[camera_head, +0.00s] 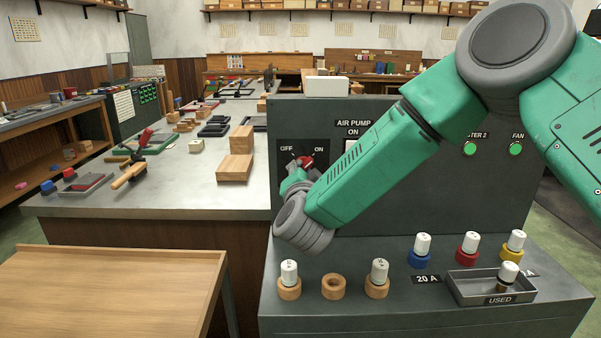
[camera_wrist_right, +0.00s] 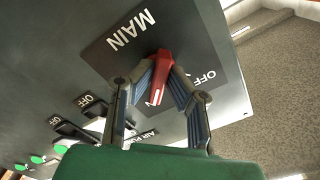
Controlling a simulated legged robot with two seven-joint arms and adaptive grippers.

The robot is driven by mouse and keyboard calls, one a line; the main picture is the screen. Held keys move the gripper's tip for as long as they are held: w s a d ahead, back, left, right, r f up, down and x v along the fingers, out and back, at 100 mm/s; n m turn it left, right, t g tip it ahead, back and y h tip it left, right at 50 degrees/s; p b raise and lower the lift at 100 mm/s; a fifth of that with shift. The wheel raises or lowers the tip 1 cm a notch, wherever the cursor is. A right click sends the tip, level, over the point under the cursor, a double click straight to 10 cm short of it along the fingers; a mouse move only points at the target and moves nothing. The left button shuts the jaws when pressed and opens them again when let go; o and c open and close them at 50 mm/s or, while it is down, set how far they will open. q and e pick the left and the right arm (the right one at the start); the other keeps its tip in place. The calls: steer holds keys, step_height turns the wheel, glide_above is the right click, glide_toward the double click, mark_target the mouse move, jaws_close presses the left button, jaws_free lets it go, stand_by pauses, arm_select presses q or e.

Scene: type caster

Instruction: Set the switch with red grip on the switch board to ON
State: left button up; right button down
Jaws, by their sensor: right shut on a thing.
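The switch with the red grip (camera_head: 306,161) sits on the left part of the upright switch board (camera_head: 440,185), below the words OFF and ON. My right gripper (camera_head: 297,178) reaches down across the board to it. In the right wrist view the red grip (camera_wrist_right: 161,78) stands between the two fingers of my right gripper (camera_wrist_right: 163,72), and they are shut on it. My left gripper is not in view.
Other switches, partly hidden by my right arm, sit along the board, with green lamps (camera_head: 470,148) at the right. Below, the console shelf holds white-topped fuses (camera_head: 289,275) and a grey USED tray (camera_head: 465,293). A bare wooden table (camera_head: 110,285) stands at the left.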

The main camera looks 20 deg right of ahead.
steer(key=c, duration=1.7)
jaws_free()
steer(key=shift+r, duration=0.15)
steer(key=shift+o, duration=0.6)
steer(key=shift+s+d, duration=0.1)
steer(key=v, duration=1.2)
